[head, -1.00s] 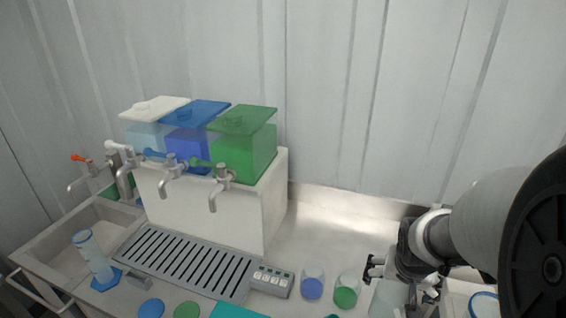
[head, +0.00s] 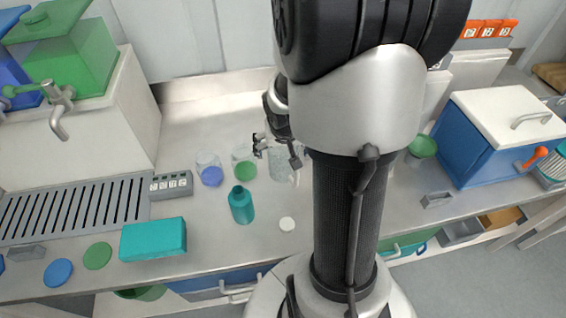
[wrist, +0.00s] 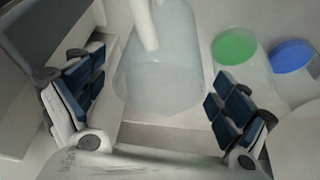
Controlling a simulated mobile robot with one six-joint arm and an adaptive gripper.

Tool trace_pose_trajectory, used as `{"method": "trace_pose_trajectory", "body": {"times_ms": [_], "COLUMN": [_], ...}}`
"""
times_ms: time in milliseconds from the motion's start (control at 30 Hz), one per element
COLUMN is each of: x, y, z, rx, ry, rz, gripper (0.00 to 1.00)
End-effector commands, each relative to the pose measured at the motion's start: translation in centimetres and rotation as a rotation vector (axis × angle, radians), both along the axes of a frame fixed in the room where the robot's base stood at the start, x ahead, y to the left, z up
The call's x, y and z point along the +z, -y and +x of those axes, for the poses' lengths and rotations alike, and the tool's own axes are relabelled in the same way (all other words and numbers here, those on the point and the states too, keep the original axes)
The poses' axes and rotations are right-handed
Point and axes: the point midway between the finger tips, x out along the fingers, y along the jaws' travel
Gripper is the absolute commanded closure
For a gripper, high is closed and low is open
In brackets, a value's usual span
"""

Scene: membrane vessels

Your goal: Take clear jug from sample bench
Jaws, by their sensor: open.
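The clear jug (head: 281,165) stands on the grey bench, right of a glass with a green content, partly hidden by my arm. In the wrist view the jug (wrist: 165,85) is see-through, with a pale handle (wrist: 143,22) toward the top of the picture. My gripper (wrist: 157,105) is open, with one blue-padded finger to the left of the jug and one to the right. It appears empty; I cannot tell whether either finger touches the jug. In the head view my gripper (head: 277,150) is at the jug, mostly covered by my arm.
A green glass (head: 244,163) and a blue glass (head: 209,170) stand close left of the jug. A teal bottle (head: 241,205) and a white cap (head: 287,224) are in front. A blue cooler box (head: 480,145) stands right. The bench behind the glasses is clear.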

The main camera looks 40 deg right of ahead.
Motion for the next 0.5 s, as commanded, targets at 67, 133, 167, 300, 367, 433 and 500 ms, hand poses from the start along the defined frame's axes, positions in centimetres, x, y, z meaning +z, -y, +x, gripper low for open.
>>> {"method": "trace_pose_trajectory", "body": {"times_ms": [67,133,167,300,367,433,500], "x": [0.06,0.06,0.07,0.06,0.06,0.06,0.06], "y": [0.00,-0.01,-0.01,-0.02,-0.02,-0.02,-0.02], "z": [0.00,-0.01,-0.01,-0.02,-0.03,-0.03,-0.03], "rx": [0.000,0.000,0.000,0.000,0.000,0.000,0.000], "ry": [0.000,0.000,0.000,0.000,0.000,0.000,0.000], "rz": [0.000,0.000,0.000,0.000,0.000,0.000,0.000], "gripper": [0.07,0.12,0.14,0.23,0.27,0.32,0.36]}}
